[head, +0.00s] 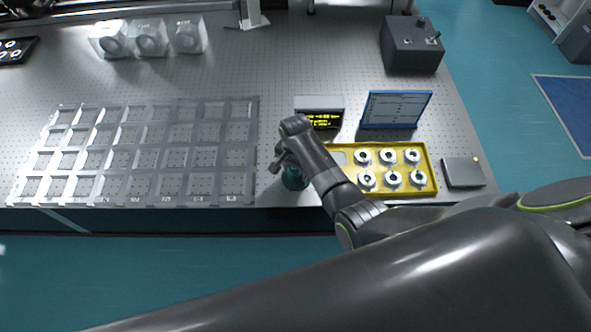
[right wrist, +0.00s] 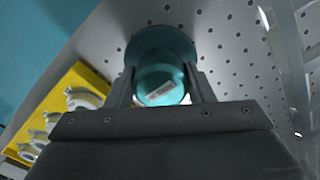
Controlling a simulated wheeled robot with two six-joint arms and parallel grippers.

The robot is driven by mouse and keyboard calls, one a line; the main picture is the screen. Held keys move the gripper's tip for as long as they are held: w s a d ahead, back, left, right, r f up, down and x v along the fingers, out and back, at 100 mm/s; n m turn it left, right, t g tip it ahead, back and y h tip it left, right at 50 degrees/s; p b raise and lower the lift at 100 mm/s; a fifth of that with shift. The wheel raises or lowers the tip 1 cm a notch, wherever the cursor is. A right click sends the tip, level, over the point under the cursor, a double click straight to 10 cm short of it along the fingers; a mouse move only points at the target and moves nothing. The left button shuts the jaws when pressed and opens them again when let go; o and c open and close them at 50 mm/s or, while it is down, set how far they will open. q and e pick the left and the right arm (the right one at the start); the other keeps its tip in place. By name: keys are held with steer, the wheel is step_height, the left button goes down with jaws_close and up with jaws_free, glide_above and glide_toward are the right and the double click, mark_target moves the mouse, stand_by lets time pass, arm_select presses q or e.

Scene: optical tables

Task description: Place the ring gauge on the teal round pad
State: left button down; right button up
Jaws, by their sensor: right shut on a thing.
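The teal round pad (head: 294,179) stands near the table's front edge, between the grey grid rack and the yellow tray. My right gripper (head: 283,163) is over it, pointing down. In the right wrist view my right gripper (right wrist: 160,88) has its fingers on either side of a teal body with a small white label, and a wider teal disc (right wrist: 160,42) shows beyond. The gripper is shut on the ring gauge, but its outline is hard to tell from the teal behind. Whether it touches the pad cannot be told. My left gripper is not in view.
The yellow tray (head: 433,178) holds several silver ring gauges and a bare place at its upper left. The grey grid rack (head: 252,150) lies left.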

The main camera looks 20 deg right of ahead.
steer(key=shift+f, duration=0.45)
steer(key=shift+f, duration=0.15)
steer(key=o, duration=1.1)
steer(key=shift+r, duration=0.75)
step_height(320, 180, up, 11)
steer(key=shift+f+b, duration=0.1)
steer(key=shift+b, duration=0.2)
